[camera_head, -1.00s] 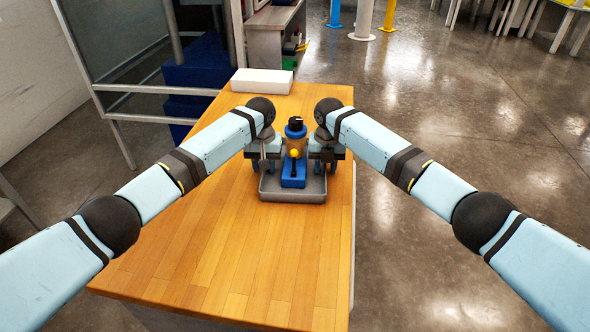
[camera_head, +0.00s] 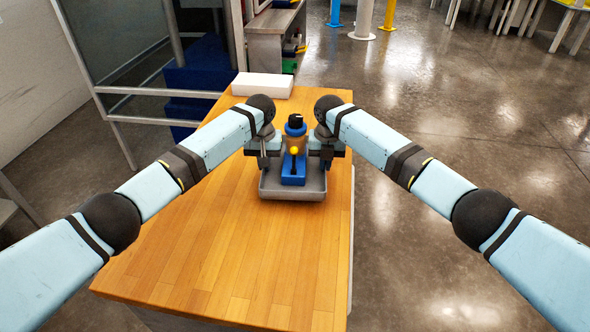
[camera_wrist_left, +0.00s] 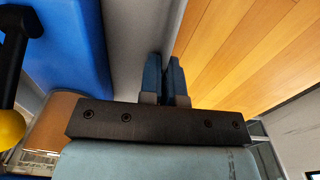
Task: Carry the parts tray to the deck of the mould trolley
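The grey parts tray (camera_head: 293,195) is over the wooden table, between my two grippers. It holds a blue block (camera_head: 293,179) with a black lever and yellow ball, and an orange-and-blue cylinder with a black top (camera_head: 296,130) behind it. My left gripper (camera_head: 263,161) is at the tray's left wall; in the left wrist view its blue fingers (camera_wrist_left: 166,76) are close together on the grey wall. My right gripper (camera_head: 327,161) is at the right wall and looks shut on it, its fingertips partly hidden. I cannot clearly tell any gap under the tray.
The wooden table (camera_head: 215,260) is bare in front of the tray. A white box (camera_head: 263,86) lies at its far end. A metal frame with blue blocks (camera_head: 200,68) stands beyond the left edge. A grey bench (camera_head: 272,35) stands behind. Open floor (camera_head: 450,130) lies to the right.

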